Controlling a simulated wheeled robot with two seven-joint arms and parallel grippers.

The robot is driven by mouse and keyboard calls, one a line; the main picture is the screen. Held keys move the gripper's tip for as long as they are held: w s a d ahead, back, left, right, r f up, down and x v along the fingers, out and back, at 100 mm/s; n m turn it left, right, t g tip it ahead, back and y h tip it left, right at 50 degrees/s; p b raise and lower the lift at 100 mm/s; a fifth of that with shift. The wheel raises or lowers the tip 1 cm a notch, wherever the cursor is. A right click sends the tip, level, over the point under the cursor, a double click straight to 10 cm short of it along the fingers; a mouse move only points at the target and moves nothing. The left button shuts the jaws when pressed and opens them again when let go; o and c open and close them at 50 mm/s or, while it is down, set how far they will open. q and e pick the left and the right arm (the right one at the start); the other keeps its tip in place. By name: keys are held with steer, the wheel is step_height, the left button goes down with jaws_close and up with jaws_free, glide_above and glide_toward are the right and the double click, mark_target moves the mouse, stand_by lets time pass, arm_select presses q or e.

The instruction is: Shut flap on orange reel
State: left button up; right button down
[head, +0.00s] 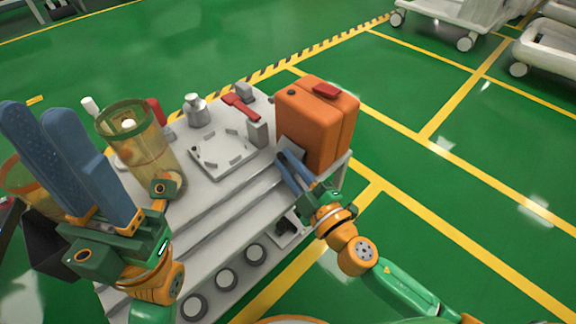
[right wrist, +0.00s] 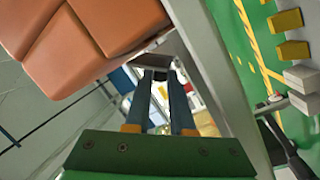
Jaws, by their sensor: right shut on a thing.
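The orange reel (head: 305,125) is a boxy orange case with a red piece on top, standing at the right end of the grey cart. It fills the upper left of the right wrist view (right wrist: 85,40). A small grey flap (head: 292,153) sticks out low on its near left side. My right gripper (head: 290,162) is shut on the flap. In the right wrist view the flap (right wrist: 154,61) is between the blue fingertips, close beside the reel. The fingers partly hide it. My left gripper (head: 40,112) is raised at the left, its blue fingers apart and empty, away from the reel.
On the cart top (head: 225,190) stand a clear yellowish cylinder (head: 140,140), a grey bottle (head: 197,110), a light square tray (head: 222,152) and a red-handled tool (head: 240,105). Grey rails run along the cart's near side.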

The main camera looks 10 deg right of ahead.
steer(key=c, duration=0.8)
jaws_free()
steer(key=shift+o, duration=0.2)
steer(key=b+v, duration=0.1)
steer(key=v, duration=0.6)
steer(key=shift+b, duration=0.35)
steer(key=shift+r, duration=0.1)
